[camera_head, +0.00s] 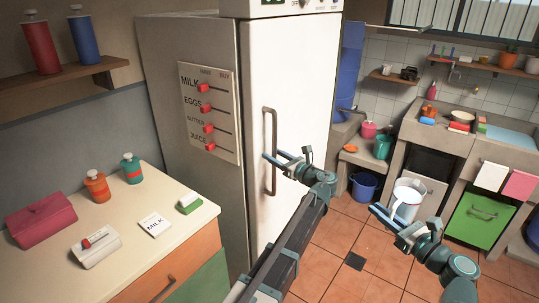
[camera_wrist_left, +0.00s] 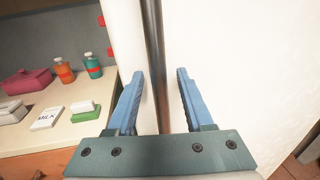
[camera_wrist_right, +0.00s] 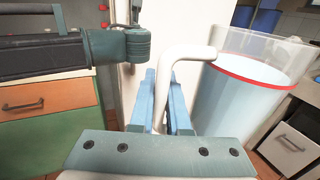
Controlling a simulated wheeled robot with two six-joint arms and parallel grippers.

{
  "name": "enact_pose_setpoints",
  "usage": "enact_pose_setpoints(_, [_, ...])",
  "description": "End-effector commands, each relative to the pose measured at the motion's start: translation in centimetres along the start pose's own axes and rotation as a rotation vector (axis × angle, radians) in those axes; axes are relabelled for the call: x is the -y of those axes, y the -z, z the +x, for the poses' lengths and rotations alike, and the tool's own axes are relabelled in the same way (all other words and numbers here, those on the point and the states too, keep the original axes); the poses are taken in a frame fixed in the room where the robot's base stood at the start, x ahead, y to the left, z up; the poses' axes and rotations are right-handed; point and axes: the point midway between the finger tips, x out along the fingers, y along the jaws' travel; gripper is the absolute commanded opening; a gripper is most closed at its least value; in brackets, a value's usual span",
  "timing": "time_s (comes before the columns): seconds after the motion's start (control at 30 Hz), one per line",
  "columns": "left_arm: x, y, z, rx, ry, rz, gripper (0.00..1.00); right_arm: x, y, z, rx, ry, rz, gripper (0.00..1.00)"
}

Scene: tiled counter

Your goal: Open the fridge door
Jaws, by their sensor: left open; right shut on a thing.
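The white fridge door (camera_head: 285,85) looks shut and has a long grey vertical handle (camera_head: 267,125). My left gripper (camera_head: 275,156) is open at the lower part of the handle. In the left wrist view, the handle (camera_wrist_left: 153,45) runs up between the two blue fingers (camera_wrist_left: 159,75), with a gap on both sides. My right gripper (camera_head: 376,210) is shut on the handle of a pitcher (camera_head: 408,195). In the right wrist view, the white pitcher handle (camera_wrist_right: 186,51) passes between the fingers. The clear pitcher body (camera_wrist_right: 235,95) has a red line and holds pale liquid.
A counter (camera_head: 110,215) with bottles, a pink box and a milk card stands left of the fridge. A magnetic list board (camera_head: 209,112) is on the fridge side. A sink unit (camera_head: 455,150) and blue bucket (camera_head: 364,187) are at right. Tiled floor (camera_head: 340,255) lies open in front.

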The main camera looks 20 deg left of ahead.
Motion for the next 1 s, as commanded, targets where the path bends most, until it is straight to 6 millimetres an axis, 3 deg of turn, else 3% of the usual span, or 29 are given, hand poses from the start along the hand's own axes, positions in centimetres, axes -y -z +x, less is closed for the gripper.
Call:
enact_pose_setpoints(0.13, [-0.02, -0.02, -0.01, 0.000, 0.000, 0.000, 0.48, 0.01, -0.04, -0.01, 0.001, 0.000, 0.000, 0.00])
enact_pose_setpoints(0.4, [-0.01, -0.02, -0.01, 0.000, 0.000, 0.000, 0.00, 0.01, -0.04, 0.00, 0.001, 0.000, 0.000, 0.00])
enact_pose_setpoints(1.0, [0.02, -0.03, -0.01, 0.000, 0.001, 0.000, 0.00, 0.01, -0.05, 0.00, 0.001, 0.000, 0.000, 0.00])
